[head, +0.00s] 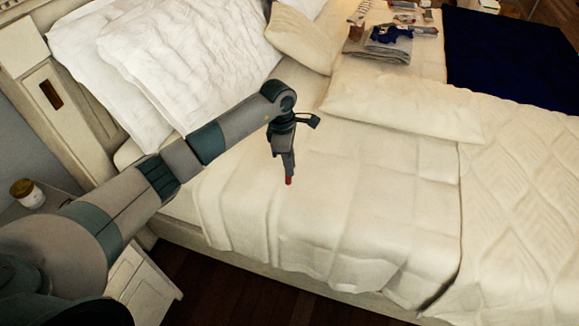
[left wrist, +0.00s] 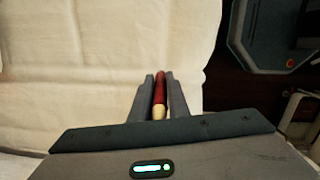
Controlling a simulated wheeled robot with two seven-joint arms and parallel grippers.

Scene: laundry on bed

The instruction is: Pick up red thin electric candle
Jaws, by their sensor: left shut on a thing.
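The red thin electric candle (left wrist: 159,88) is a narrow red stick with a pale cream end, seen between the fingers in the left wrist view. My left gripper (left wrist: 159,92) is shut on it. In the head view, my left gripper (head: 288,172) points down over the near side of the bed, and only the candle's red tip (head: 288,181) shows below the fingers. The candle's upper part is hidden there by the gripper. My right gripper is in neither view.
The bed (head: 380,200) has a cream cover, with white pillows (head: 180,50) at the upper left. Folded clothes (head: 378,48) and small items lie at the far side near a dark blue blanket (head: 510,55). A jar (head: 27,193) stands on a nightstand at left. Dark floor shows below.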

